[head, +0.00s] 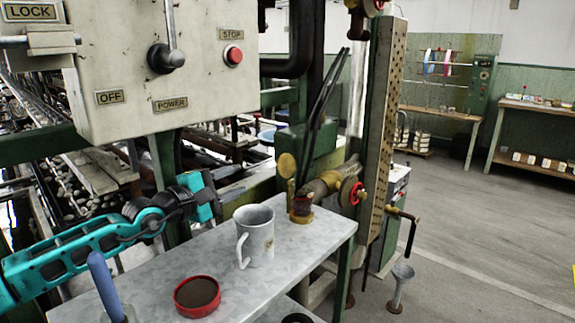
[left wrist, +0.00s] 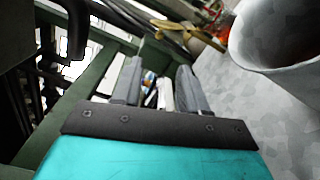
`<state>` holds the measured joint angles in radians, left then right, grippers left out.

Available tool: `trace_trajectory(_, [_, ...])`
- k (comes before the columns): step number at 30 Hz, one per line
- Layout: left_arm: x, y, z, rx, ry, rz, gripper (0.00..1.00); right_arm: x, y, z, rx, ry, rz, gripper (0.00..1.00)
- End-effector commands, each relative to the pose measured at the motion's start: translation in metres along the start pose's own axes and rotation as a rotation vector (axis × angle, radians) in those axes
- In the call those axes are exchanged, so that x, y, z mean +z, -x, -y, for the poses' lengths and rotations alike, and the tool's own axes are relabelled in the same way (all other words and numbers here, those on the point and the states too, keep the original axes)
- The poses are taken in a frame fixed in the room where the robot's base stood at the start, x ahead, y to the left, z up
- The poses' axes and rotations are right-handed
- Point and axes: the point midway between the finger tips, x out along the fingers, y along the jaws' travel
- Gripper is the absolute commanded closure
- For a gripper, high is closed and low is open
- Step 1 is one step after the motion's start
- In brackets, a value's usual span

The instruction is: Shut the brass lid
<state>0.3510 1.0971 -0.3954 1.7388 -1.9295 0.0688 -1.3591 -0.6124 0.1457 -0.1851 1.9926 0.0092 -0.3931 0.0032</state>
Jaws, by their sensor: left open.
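A round brass lid (head: 286,165) stands raised, roughly on edge, above a small brass pot (head: 301,213) with a dark reddish body. The pot sits at the far right corner of the grey bench top (head: 150,275). My left gripper (head: 208,197) is to the left of the lid and pot, beyond the mug, apart from both. In the left wrist view its two grey fingers (left wrist: 158,88) are spread with nothing between them. Yellow brass-coloured parts (left wrist: 172,38) show beyond the fingers there; I cannot tell whether they include the lid. My right gripper is not in view.
A white mug (head: 256,240) stands between my left gripper and the pot; it looms close in the left wrist view (left wrist: 285,65). A red round tin (head: 197,294) and a blue-handled tool (head: 104,285) are nearer. A control box (head: 130,75) hangs above. A red valve wheel (head: 350,191) is right of the pot.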

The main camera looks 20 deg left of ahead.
Motion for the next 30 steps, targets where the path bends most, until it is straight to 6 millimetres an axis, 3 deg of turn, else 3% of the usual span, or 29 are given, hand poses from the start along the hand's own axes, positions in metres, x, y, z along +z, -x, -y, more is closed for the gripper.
trace_trajectory(30, [0.000,-0.121,0.001,0.003,0.005,0.001,0.57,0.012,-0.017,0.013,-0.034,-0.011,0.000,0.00])
